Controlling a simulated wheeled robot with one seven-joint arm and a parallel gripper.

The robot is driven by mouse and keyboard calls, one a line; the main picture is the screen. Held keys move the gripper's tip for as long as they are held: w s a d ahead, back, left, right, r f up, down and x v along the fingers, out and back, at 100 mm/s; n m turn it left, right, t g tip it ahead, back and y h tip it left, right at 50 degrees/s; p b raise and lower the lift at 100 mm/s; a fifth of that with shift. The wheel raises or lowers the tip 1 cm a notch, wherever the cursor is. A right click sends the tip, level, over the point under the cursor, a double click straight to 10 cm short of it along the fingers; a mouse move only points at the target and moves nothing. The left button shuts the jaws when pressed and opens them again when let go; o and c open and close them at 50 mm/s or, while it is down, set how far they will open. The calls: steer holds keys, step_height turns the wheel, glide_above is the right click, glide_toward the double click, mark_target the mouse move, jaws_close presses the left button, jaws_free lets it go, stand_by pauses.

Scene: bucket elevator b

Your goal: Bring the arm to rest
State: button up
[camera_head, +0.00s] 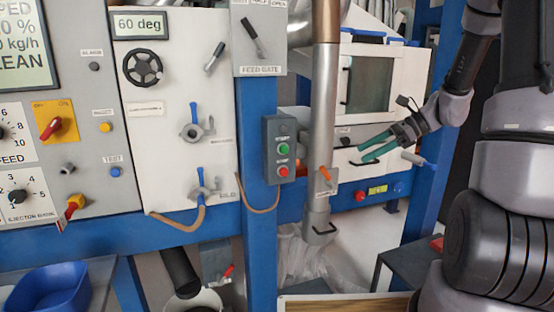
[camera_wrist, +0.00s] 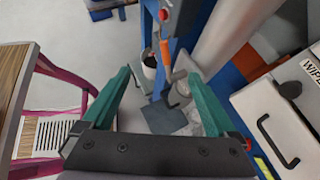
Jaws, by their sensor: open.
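My gripper (camera_head: 363,152) is at the right of the head view, with its green fingers apart and pointing left. It is empty and held in the air in front of the white cabinet, right of the grey vertical pipe (camera_head: 324,120). My grey arm stretches to it from the right edge of the head view. In the wrist view the two green fingers of my gripper (camera_wrist: 160,75) are spread wide, with nothing between them. The floor and a dark grey plate (camera_wrist: 164,116) show far below and beyond them. I cannot tell the exact gap between my gripper and the cabinet.
A control box (camera_head: 279,149) with green and red buttons is on the blue post. A white cabinet front with a dark handle (camera_wrist: 275,142) is close on the right in the wrist view. A wood-topped table (camera_wrist: 14,80) stands at left. A blue bowl (camera_head: 50,287) is at lower left.

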steer(key=s+r+n+t+h, duration=0.5)
steer(key=s+r+n+h, duration=0.4)
steer(key=s+r+n, duration=0.6)
steer(key=shift+s+a+r+n, duration=0.4)
steer(key=shift+s+a+n, duration=0.1)
steer(key=shift+s, duration=1.25)
